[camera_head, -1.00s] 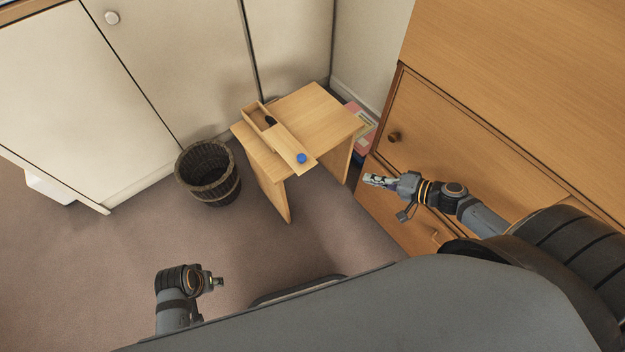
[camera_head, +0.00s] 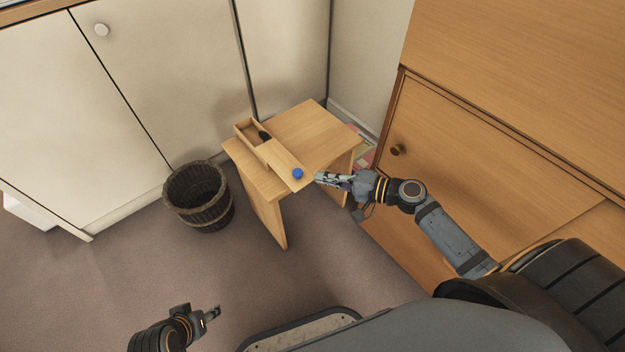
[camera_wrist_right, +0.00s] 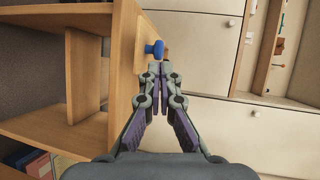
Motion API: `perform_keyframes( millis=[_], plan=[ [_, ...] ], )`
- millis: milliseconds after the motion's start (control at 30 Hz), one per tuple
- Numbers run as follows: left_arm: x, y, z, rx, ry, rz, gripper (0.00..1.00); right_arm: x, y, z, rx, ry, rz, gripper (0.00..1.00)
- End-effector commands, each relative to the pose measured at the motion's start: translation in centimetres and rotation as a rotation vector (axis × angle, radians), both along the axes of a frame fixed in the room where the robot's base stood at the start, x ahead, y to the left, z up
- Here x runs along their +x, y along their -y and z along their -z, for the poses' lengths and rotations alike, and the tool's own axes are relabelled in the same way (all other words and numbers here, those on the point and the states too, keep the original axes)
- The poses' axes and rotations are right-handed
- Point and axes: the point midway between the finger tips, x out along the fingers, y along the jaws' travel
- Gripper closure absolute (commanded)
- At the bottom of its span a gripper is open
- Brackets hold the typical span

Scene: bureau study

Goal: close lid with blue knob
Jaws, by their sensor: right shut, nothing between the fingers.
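A narrow wooden box (camera_head: 243,131) lies on a small wooden table (camera_head: 312,128) in the head view. Its sliding lid (camera_head: 277,158) is partly drawn out toward the front right, leaving the far end open with a dark item (camera_head: 264,136) inside. The blue knob (camera_head: 297,173) stands on the lid's near end. My right gripper (camera_head: 318,178) is shut and empty, just right of the knob. In the right wrist view the knob (camera_wrist_right: 155,48) shows just beyond the shut fingertips (camera_wrist_right: 158,68); I cannot tell whether they touch. My left gripper (camera_head: 215,312) is low at the bottom left, far from the box; its jaw state is unclear.
A wooden cabinet (camera_head: 470,170) with a round knob is close on the right. Pale cupboards (camera_head: 170,80) line the back. Carpet in front of the table is free.

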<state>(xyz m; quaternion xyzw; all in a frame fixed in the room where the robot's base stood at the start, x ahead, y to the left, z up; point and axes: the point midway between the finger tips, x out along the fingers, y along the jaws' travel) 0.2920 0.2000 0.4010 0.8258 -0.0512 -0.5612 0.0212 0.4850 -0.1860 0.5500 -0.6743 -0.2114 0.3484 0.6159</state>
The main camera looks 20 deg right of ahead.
Motion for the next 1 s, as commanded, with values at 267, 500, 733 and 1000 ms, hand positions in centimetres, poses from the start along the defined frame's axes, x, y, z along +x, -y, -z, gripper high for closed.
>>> perform_keyframes(
  millis=[267, 500, 733, 1000],
  plan=[
    [0.2, 0.2, 0.7, -0.011, 0.035, -0.005, 0.6, 2.4, -2.5, 0.7, 0.001, 0.001, 0.0, 1.0],
    [0.2, 0.2, 0.7, -0.013, 0.039, -0.005, 0.6, 2.5, -2.8, 0.8, -0.002, -0.001, -0.001, 1.0],
    [0.2, 0.2, 0.7, -0.013, 0.04, -0.005, 0.6, 2.7, -2.8, 0.8, -0.001, 0.0, -0.001, 1.0],
    [0.2, 0.4, 1.4, -0.023, 0.064, -0.009, 0.6, 5.6, -3.8, 0.8, 0.001, 0.004, 0.001, 1.0]
  ],
)
